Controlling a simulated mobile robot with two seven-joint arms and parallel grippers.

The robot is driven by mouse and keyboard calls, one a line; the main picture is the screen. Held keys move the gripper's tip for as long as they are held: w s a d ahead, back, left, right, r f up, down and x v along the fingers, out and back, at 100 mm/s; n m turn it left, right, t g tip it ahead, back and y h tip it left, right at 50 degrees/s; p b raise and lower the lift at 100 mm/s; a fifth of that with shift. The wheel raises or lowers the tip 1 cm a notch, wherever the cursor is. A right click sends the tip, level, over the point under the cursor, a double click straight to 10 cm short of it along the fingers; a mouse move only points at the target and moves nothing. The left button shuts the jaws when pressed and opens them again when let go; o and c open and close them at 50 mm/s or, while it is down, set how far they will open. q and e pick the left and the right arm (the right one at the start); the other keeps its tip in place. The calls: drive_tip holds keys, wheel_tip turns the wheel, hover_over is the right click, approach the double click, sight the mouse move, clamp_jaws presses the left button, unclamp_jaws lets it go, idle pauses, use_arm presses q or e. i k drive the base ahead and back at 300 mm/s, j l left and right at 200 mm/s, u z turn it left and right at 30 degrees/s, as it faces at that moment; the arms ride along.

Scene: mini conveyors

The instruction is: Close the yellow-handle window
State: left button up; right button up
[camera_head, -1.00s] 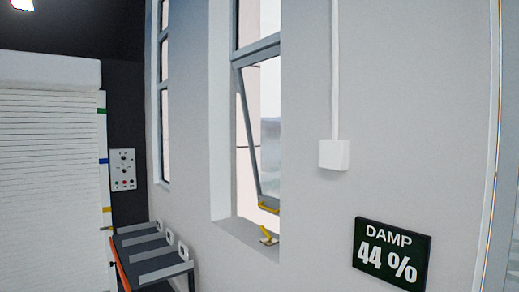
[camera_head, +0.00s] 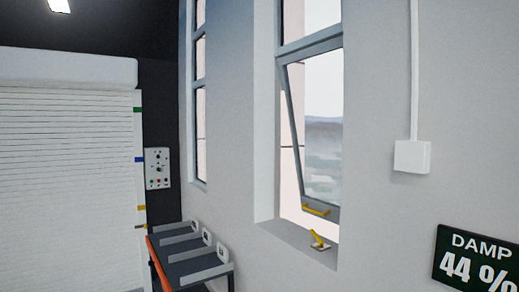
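The window with yellow handles is in the right half of the view. Its lower sash (camera_head: 292,140) is tilted, with its bottom edge swung away from the frame, so it stands open. A yellow handle (camera_head: 316,209) is on the bottom rail of the sash. A second yellow handle (camera_head: 318,240) sits on the sill (camera_head: 290,236) below it, apart from the sash. Neither of my grippers is in view.
Another tall window (camera_head: 200,95) is further left. A rack with grey rails (camera_head: 192,262) stands by the wall below. A white shutter (camera_head: 65,190) and a control panel (camera_head: 157,168) are at left. A white box (camera_head: 411,157) and a DAMP 44 % sign (camera_head: 478,262) are at right.

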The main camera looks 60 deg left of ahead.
sight(327, 211)
drive_tip(key=u, duration=1.6)
drive_tip(key=j+z, duration=0.1)
drive_tip(key=z, duration=0.3)
drive_tip(key=i+j+z, duration=0.1)
drive_tip(key=z, duration=0.3)
drive_tip(key=j+z, duration=0.2)
drive_tip(key=z, duration=0.15)
drive_tip(key=j+z, duration=0.15)
drive_tip(key=z, duration=0.25)
drive_tip(key=j+z, duration=0.3)
drive_tip(key=j, duration=0.2)
drive_tip(key=j+z, duration=0.35)
drive_tip(key=j, duration=0.15)
drive_tip(key=k+j, duration=0.1)
drive_tip(key=j, duration=0.25)
drive_tip(key=k+j+z, duration=0.15)
drive_tip(key=j, duration=0.2)
drive_tip(key=k+j, duration=0.1)
drive_tip(key=j, duration=0.25)
drive_tip(key=i+z, duration=0.05)
